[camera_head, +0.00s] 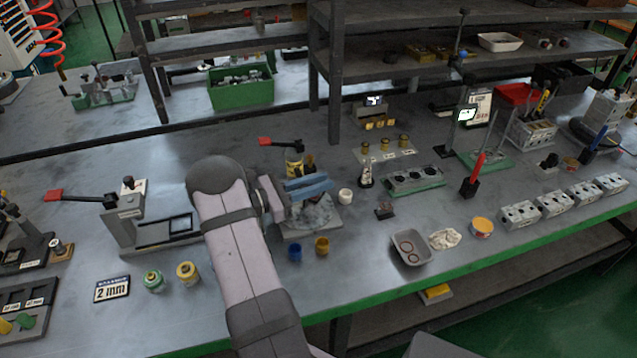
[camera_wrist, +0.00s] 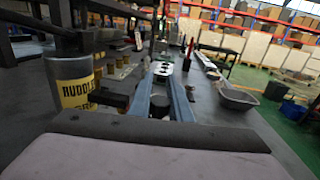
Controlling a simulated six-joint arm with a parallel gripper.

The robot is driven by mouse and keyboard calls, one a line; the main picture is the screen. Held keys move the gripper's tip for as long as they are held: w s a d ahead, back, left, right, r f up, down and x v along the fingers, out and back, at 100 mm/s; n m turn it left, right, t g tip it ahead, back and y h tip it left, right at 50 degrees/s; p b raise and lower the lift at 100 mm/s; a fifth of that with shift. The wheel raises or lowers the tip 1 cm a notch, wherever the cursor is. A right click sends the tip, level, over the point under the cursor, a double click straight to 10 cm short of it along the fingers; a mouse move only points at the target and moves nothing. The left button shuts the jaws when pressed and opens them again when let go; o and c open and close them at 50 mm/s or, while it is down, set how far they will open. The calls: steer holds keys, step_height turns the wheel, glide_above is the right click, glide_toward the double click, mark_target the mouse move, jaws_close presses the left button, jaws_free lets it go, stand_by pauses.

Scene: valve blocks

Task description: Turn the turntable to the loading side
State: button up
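My gripper (camera_head: 310,187) has two blue fingers and is low over a pale grey plate (camera_head: 290,232) with a mottled grey piece (camera_head: 318,214) on it, left of the bench's middle. This may be the turntable; my gripper hides much of it, and I cannot tell which side it faces. In the wrist view the fingers (camera_wrist: 163,97) stretch forward with a gap between them. A small dark round part (camera_wrist: 158,106) shows in the gap; I cannot tell whether the fingers touch it.
A yellow-labelled tin (camera_wrist: 74,88) stands close on the left in the wrist view. Blue (camera_head: 295,252) and yellow (camera_head: 322,245) cups stand in front of the plate. A white cup (camera_head: 345,196) is to its right, a red-handled clamp (camera_head: 130,215) to its left. A grey tray (camera_head: 411,247) lies farther right.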

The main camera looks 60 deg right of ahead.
jaws_close()
steer(key=shift+s+a+f+m+g+y+b, duration=0.1)
steer(key=shift+s+m+g+y+b, duration=0.05)
steer(key=shift+m+g+y+b, duration=0.4)
steer(key=shift+s+a+f+m+g+y+b, duration=0.1)
steer(key=shift+m+g+y+b, duration=0.35)
steer(key=shift+g+b, duration=0.15)
steer(key=shift+s+a+r+m+g+y+b, duration=0.1)
steer(key=shift+a+m+g+y+b, duration=0.05)
steer(key=shift+m+g+y+b, duration=0.4)
steer(key=shift+s+a+m+g+y+b, duration=0.1)
steer(key=shift+m+g+y+b, duration=0.25)
steer(key=shift+y, duration=0.3)
steer(key=shift+a+r+m+g+y, duration=0.1)
steer(key=shift+a+m+g+y, duration=0.05)
steer(key=shift+m+g+y, duration=0.3)
steer(key=o, duration=0.6)
jaws_free()
